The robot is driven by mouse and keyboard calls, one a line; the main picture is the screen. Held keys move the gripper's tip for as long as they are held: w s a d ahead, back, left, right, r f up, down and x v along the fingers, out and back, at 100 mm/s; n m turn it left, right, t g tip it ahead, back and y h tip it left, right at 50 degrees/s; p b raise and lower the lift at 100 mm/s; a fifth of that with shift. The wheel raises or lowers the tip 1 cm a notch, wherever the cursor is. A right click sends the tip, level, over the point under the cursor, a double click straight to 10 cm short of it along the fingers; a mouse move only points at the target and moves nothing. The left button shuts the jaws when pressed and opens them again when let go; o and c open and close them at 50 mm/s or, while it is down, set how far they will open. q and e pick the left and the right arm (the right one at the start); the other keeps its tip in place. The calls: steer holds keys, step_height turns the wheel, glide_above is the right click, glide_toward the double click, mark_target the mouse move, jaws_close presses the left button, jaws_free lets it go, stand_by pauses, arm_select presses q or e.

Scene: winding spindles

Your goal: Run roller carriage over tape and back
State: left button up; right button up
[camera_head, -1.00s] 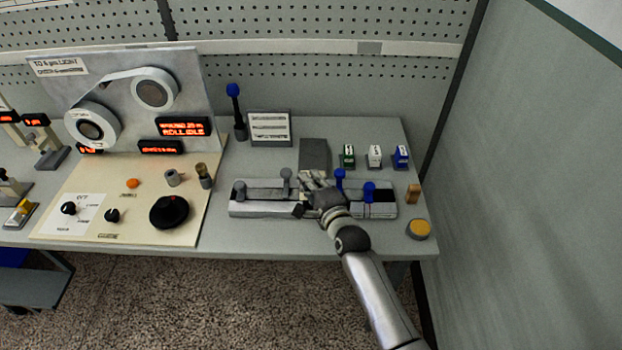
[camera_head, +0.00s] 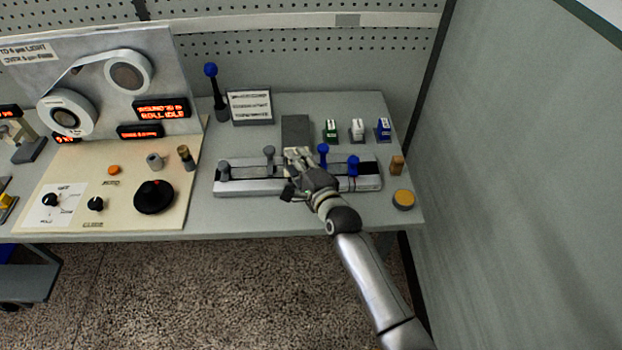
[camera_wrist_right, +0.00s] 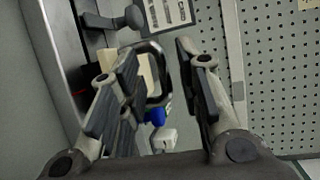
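A long tape fixture (camera_head: 245,187) lies on the bench, with grey knobs (camera_head: 269,152) on its left half and blue knobs (camera_head: 352,160) on its right half. My right gripper (camera_head: 298,157) is over the middle of the fixture, between the grey and blue knobs, and hides that part. In the right wrist view, its two fingers (camera_wrist_right: 155,95) are apart. A dark rounded loop (camera_wrist_right: 159,72) shows between them or just beyond; I cannot tell whether they touch it. I cannot make out the roller carriage for certain. My left gripper is not in view.
A dark grey block (camera_head: 296,130) stands behind the fixture. Small green (camera_head: 331,130), white (camera_head: 357,129) and blue (camera_head: 383,128) boxes stand back right. A control panel (camera_head: 125,195) with knobs is left. A wall closes the right.

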steer(key=v, duration=1)
steer(key=shift+d, duration=0.1)
